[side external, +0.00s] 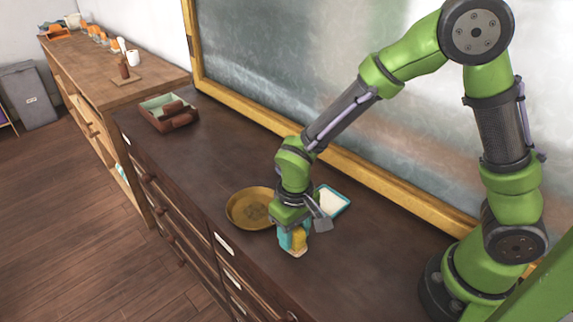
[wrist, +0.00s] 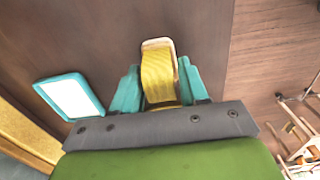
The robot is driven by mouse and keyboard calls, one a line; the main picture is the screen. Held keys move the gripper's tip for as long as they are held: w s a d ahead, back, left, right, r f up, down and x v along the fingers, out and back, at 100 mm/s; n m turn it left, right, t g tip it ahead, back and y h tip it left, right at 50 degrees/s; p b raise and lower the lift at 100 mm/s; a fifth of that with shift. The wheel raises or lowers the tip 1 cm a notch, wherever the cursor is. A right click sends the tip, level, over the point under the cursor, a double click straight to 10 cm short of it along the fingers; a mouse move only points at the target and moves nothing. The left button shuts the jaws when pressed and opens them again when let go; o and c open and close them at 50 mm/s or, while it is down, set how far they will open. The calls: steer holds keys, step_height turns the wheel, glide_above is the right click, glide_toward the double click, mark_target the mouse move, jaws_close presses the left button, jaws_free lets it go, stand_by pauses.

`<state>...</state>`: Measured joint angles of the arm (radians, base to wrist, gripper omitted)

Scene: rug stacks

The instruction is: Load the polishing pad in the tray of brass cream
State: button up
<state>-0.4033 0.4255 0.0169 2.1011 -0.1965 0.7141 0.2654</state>
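The polishing pad (wrist: 160,76) is a yellow strap-like body on a pale base. It sits between the two teal fingers of my gripper (side external: 294,238), which press close on both its sides in the wrist view. My gripper points down low over the dark cabinet top; whether the pad's base touches the wood I cannot tell. The tray of brass cream (side external: 333,201) is a small teal-rimmed rectangular tray with white contents, behind and right of my gripper, partly hidden by my wrist. It also shows left of the fingers in the wrist view (wrist: 72,96).
A round brass-coloured dish (side external: 248,208) stands just left of my gripper. A box with a green inside and a brown item (side external: 168,112) is at the far left end. A gold-framed board (side external: 300,125) runs along the back. The top between box and dish is clear.

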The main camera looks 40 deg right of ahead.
jaws_close()
steer(key=shift+r, duration=1.7)
steer(key=w+d+r, duration=0.1)
steer(key=d+r, duration=0.1)
steer(key=d, duration=0.5)
steer(key=w+d+r, duration=0.2)
steer(key=d, duration=0.6)
steer(key=shift+w+d+r, duration=0.15)
steer(key=shift+w+r, duration=0.05)
steer(key=shift+w, duration=0.05)
